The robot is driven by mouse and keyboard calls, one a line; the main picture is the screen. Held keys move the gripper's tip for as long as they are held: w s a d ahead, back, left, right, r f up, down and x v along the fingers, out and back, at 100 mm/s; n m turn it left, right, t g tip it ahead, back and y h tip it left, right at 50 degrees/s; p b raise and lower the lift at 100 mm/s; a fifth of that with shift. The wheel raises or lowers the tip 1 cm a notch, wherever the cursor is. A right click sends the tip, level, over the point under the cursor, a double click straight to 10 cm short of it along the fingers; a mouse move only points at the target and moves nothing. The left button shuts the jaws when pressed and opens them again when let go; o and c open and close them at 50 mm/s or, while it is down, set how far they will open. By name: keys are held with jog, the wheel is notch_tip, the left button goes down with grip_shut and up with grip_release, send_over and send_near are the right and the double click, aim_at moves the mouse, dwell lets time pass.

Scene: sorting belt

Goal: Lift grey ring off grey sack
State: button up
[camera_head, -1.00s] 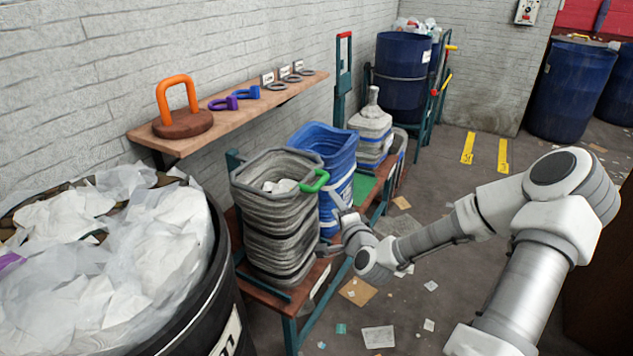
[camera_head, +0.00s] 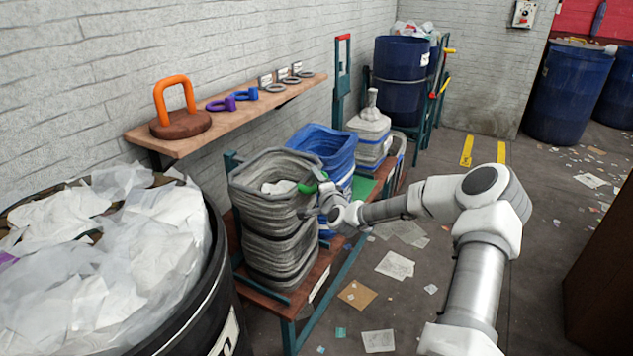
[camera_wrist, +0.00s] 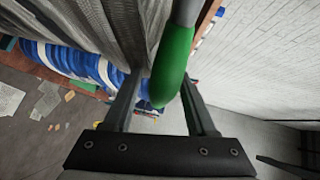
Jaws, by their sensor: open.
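The grey sack (camera_head: 270,250) is a tall ribbed bag on a low rack. A grey ring (camera_head: 262,153) seems to form its open rim, with a green grip (camera_head: 308,187) on its right side. My gripper (camera_head: 315,196) is at this green grip, on the sack's right. In the wrist view, my open gripper (camera_wrist: 161,85) has a finger on each side of the green grip (camera_wrist: 174,62). A grey bar (camera_wrist: 186,10) runs up from the grip. The grey sack (camera_wrist: 90,35) shows at upper left. I cannot tell whether a finger touches the grip.
A blue sack (camera_head: 325,143) and a grey-white one (camera_head: 370,127) stand behind on the rack. A black drum (camera_head: 215,290) of white waste is at left. A wall shelf (camera_head: 165,147) holds an orange-handled weight and small coloured and grey rings. Papers litter the floor.

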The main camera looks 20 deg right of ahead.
jog(key=shift+w, duration=0.5)
jog(key=shift+f, duration=0.1)
jog(key=c, duration=0.9)
jog(key=shift+s+f, duration=0.1)
grip_shut()
